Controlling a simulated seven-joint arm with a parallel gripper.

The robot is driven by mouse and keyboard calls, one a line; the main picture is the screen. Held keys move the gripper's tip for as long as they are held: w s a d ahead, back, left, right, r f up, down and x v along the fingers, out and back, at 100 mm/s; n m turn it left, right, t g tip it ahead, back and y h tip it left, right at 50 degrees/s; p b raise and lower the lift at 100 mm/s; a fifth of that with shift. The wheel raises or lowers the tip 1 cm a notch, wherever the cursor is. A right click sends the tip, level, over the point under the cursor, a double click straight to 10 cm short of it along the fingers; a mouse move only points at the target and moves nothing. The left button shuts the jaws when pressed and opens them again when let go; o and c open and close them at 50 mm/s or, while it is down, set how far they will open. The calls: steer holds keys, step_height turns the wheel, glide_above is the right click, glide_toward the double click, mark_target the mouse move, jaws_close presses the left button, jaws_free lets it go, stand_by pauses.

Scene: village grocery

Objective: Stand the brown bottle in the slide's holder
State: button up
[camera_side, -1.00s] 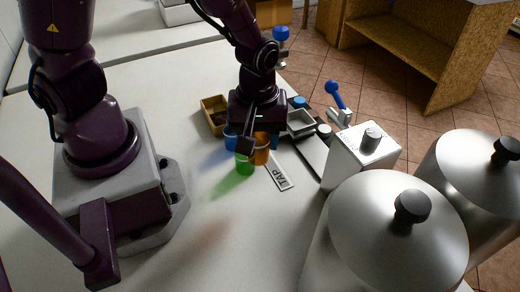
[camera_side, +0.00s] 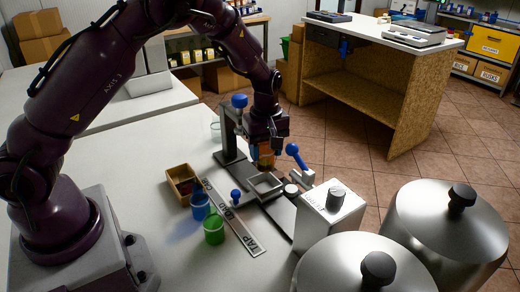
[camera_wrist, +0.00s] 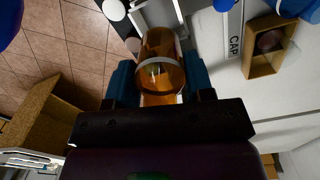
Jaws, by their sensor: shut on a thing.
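My gripper (camera_side: 266,142) is shut on the brown bottle (camera_side: 265,158), which is see-through amber and hangs below the fingers. In the wrist view, the bottle (camera_wrist: 162,62) sits between the two blue fingertips of my gripper (camera_wrist: 160,84), with a pale band around it. The slide's holder (camera_side: 251,190), a square grey open frame, sits on the dark slide rail. The bottle shows just above and behind it in the side view; I cannot tell the exact gap. In the wrist view the holder is mostly hidden by the bottle and gripper.
A post with a blue knob (camera_side: 239,101) stands left of the gripper, a blue-tipped lever (camera_side: 296,153) right. Nearby are a wooden tray (camera_side: 171,184), a blue cup (camera_side: 200,207), a green cup (camera_side: 214,230), a label strip (camera_side: 246,238), a white box (camera_side: 318,226) and metal canisters (camera_side: 445,235).

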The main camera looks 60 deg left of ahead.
mark_target(265, 171)
steer(key=shift+f, duration=2.95)
steer(key=shift+f, duration=0.4)
steer(key=o, duration=1.3)
steer(key=shift+r, duration=4)
